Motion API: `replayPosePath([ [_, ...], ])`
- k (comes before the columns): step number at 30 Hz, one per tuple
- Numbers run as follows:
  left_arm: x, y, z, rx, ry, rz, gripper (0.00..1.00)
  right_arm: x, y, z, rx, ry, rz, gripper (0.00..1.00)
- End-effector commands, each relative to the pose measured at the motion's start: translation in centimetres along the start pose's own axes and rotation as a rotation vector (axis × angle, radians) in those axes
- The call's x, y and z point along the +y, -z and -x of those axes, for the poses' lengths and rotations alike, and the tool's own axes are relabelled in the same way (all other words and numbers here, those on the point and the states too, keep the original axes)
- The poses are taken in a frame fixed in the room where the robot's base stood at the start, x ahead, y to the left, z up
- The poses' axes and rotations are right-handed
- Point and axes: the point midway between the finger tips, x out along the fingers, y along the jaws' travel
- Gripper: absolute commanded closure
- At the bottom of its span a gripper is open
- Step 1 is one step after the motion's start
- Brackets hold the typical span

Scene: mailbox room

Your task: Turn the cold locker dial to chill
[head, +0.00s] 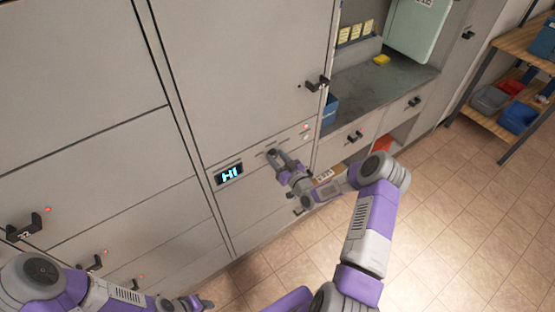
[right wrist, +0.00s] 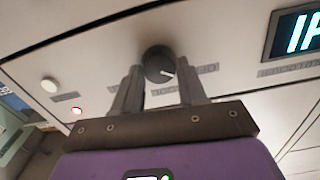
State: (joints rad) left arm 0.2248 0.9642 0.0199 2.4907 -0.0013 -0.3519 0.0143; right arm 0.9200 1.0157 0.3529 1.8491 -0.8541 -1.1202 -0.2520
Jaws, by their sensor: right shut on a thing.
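The cold locker dial (right wrist: 159,60) is a dark round knob with a white pointer mark on the locker's control strip, in the right wrist view. Small labels beside it are too blurred to read. My right gripper (right wrist: 158,75) has one finger on each side of the dial and is shut on it. In the head view the right gripper (head: 272,155) reaches the strip and mostly hides the dial. The lit display (head: 229,174) left of it reads HI in cyan. My left gripper (head: 197,303) is low at the bottom edge, its jaws unclear.
A red light (head: 306,126) and a white button (head: 306,137) sit right of the dial. A dark handle (head: 317,84) juts from the locker door above. Other handles (head: 24,228) project at the left. A counter (head: 385,80) stands at the right, with open tiled floor (head: 440,220) in front.

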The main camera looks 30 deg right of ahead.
Motion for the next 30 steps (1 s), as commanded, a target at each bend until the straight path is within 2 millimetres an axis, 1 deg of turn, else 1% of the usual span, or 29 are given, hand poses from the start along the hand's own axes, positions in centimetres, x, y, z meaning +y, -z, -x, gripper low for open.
replayPosePath([
  [1, -0.2, 0.0, -0.5, 0.0, 0.0, 0.0, 0.57, 0.0, -0.2, 0.0, 0.001, 0.0, -0.026, 0.89],
  [5, -0.5, 0.1, -1.3, 0.0, 0.0, 0.0, 0.57, 0.1, -0.2, 0.0, 0.003, 0.0, -0.119, 0.89],
  [15, -1.3, 0.1, -3.5, 0.0, 0.0, 0.0, 0.57, 0.2, -0.3, 0.0, 0.002, -0.001, -0.435, 0.89],
  [30, -2.1, 0.2, -5.5, 0.0, 0.0, 0.0, 0.57, 0.4, -0.3, 0.0, 0.001, 0.0, -0.909, 0.89],
])
